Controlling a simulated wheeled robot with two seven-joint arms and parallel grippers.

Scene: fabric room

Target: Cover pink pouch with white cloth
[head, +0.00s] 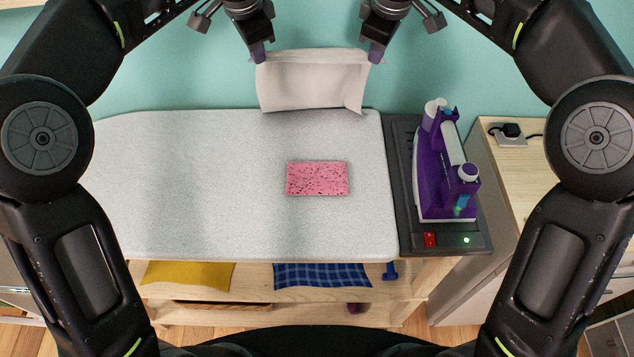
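The pink pouch (317,179), speckled with dark spots, lies flat on the pale grey ironing board, right of its middle. The white cloth (312,82) hangs stretched between my two grippers at the board's far edge, beyond the pouch. My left gripper (258,54) is at the cloth's upper left corner and looks shut on it. My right gripper (376,53) is at the upper right corner and looks shut on it. The cloth's lower edge is near the board's back edge. The pouch is fully visible and uncovered.
The ironing board (190,180) is otherwise bare. A purple iron (432,170) stands on a dark rest at its right end. A wooden cabinet (512,180) is further right. A yellow cloth (188,274) and a blue checked cloth (322,275) lie on the shelf below.

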